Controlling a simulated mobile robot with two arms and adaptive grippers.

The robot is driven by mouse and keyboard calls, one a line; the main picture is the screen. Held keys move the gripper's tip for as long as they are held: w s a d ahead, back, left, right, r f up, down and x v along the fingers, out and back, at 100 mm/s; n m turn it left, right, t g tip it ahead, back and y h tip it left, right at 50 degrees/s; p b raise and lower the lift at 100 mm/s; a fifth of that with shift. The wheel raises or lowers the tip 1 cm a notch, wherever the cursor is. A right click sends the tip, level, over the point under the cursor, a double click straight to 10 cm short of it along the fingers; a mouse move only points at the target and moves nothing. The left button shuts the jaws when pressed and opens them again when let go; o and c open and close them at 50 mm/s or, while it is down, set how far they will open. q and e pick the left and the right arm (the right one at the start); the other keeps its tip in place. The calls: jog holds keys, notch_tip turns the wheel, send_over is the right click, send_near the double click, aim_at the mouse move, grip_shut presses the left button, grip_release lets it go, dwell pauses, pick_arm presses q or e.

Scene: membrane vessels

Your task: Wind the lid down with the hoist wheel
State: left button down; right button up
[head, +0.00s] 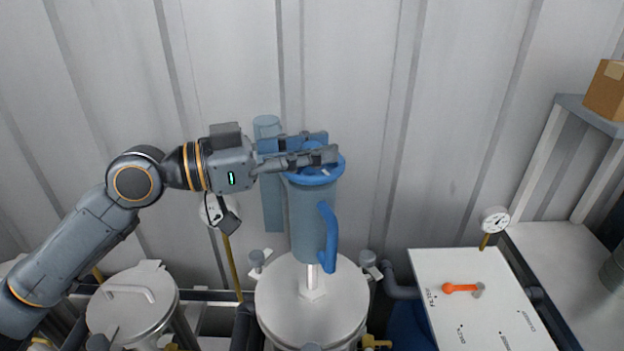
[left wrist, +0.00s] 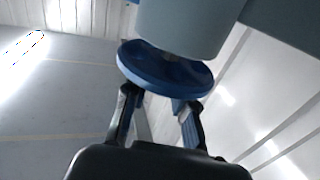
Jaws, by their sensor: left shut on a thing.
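The blue hoist wheel (head: 316,176) sits flat at the top of a blue-grey cylinder (head: 303,225) with a blue side handle (head: 328,240). A bright rod runs from the cylinder down to the round pale lid (head: 290,297) of the middle vessel. Whether a gap lies under the lid cannot be told. My left gripper (head: 328,150) reaches in from the left and is shut on the wheel, partly hiding its far side. In the left wrist view, the two fingers (left wrist: 160,100) meet the rim of the wheel (left wrist: 150,69). My right gripper is out of view.
A blue-grey post (head: 272,190) stands behind the cylinder. Another lidded vessel (head: 132,305) is at lower left. A white panel (head: 470,300) with an orange lever (head: 460,288) is at right, beside a gauge (head: 495,219). A corrugated wall closes the back.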

pick_arm(q)
jog(key=g+b, duration=0.1)
jog(key=m+g+b, duration=0.1)
jog(key=shift+f+m+h+b, duration=0.25)
jog(key=shift+m+h+b, duration=0.05)
jog(key=shift+b, duration=0.1)
jog(key=shift+r+m+g+b, duration=0.2)
jog(key=shift+m+g+b, duration=0.65)
jog(key=shift+g, duration=0.75)
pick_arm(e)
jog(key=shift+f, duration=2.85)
pick_arm(q)
jog(key=c, duration=1.1)
grip_release()
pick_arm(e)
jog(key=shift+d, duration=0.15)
pick_arm(q)
jog(key=shift+a, duration=0.2)
jog(key=a, duration=1.1)
jog(key=shift+w+a, duration=0.15)
jog(key=shift+a, duration=0.2)
